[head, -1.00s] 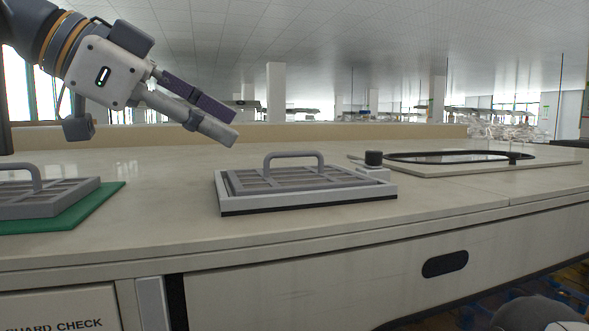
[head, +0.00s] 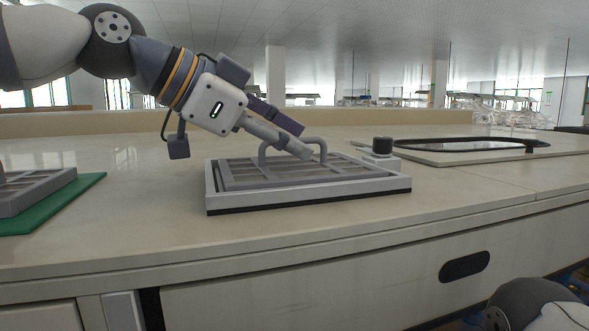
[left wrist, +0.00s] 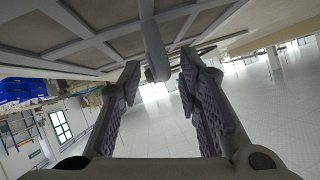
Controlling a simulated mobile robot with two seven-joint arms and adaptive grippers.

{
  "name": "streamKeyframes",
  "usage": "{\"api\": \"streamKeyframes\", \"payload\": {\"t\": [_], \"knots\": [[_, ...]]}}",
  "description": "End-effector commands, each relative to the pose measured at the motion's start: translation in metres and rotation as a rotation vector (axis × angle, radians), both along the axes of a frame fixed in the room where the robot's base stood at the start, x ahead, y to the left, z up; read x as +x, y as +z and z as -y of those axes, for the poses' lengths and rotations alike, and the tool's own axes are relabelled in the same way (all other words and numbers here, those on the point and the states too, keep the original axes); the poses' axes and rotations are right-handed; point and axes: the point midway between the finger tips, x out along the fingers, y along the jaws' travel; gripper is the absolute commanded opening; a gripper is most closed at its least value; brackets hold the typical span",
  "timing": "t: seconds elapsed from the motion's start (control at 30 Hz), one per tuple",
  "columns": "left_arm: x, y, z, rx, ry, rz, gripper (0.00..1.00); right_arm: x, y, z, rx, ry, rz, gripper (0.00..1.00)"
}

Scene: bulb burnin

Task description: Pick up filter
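A grey gridded filter (head: 240,172) with an arched handle (head: 264,156) sits in a pale shallow tray (head: 300,199) on the counter. My left gripper (head: 306,143) slants down from the left at the handle. In the left wrist view the handle (left wrist: 154,48) lies between the two open fingers (left wrist: 160,62), with the filter's grid (left wrist: 85,25) beyond. I cannot tell whether the fingers touch the handle. A second gridded panel (head: 30,192) lies on a green mat (head: 80,200) at the left, partly cut off. My right gripper is not in view.
A black knob (head: 382,145) stands at the tray's back right corner. Behind it lies a flat pale board (head: 455,158) with a black-rimmed oval (head: 470,144). The counter (head: 150,225) is clear between the mat and the tray.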

Motion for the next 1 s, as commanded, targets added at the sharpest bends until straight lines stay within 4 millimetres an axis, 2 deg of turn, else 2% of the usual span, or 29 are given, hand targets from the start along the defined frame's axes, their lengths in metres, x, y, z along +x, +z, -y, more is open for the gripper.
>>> {"api": "streamKeyframes", "payload": {"t": [0.1, 0.27, 0.67, 0.77, 0.87, 1.0], "knots": [[0.000, 0.000, 0.000, 0.000, 0.001, 0.001, 0.32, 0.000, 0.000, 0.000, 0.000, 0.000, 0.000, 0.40], [0.000, 0.000, -0.001, -0.001, 0.001, 0.000, 0.00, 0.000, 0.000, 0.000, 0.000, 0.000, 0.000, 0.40], [0.000, 0.002, -0.001, -0.002, 0.001, -0.001, 0.00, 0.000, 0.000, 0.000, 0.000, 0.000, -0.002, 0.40], [0.001, 0.011, -0.001, -0.001, 0.002, 0.001, 0.00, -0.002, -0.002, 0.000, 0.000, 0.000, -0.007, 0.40], [0.001, 0.033, 0.000, -0.003, 0.001, 0.001, 0.00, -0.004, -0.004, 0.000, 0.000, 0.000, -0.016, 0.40], [-0.035, 0.075, 0.002, -0.001, 0.000, 0.010, 0.00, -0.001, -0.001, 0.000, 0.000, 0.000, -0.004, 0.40]]}}
